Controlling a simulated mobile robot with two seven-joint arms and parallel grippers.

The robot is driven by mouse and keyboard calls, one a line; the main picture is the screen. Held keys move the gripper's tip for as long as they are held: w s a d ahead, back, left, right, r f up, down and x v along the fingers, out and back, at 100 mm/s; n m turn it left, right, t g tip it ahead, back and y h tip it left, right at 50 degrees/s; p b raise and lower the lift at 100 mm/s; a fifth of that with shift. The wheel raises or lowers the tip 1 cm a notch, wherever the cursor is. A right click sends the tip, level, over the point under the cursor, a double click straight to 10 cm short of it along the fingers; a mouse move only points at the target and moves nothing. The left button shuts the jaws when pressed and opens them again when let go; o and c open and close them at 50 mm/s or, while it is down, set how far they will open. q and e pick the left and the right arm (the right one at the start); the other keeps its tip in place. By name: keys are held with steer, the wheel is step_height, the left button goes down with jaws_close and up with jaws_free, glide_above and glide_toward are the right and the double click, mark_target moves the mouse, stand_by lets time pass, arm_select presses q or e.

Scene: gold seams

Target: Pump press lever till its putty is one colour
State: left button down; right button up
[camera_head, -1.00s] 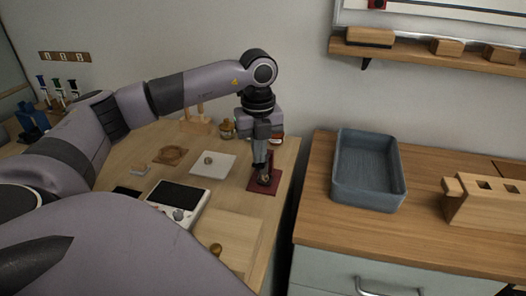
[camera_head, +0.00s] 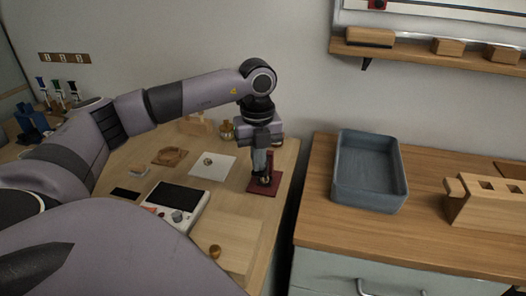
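The press has a dark red base (camera_head: 262,189) near the right edge of the wooden table. My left gripper (camera_head: 264,178) points straight down over this base, at the press. The gripper and wrist cover most of the press, so its lever and putty cannot be made out. Whether the fingers are shut on the lever is too small to tell. My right gripper is out of view.
Left of the press lie a white plate (camera_head: 219,167) with a small round thing on it and a white device with a dark screen (camera_head: 174,196). A brass knob (camera_head: 215,251) is at the front. A grey-blue tray (camera_head: 343,194) stands on the right-hand cabinet.

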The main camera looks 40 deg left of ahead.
arm_select(q)
steer(key=shift+f+b, duration=0.5)
steer(key=shift+f, duration=0.45)
stand_by(0.6)
steer(key=shift+r+p, duration=0.75)
steer(key=shift+p, duration=0.05)
steer(key=shift+f+b, duration=0.5)
steer(key=shift+f, duration=0.25)
stand_by(0.9)
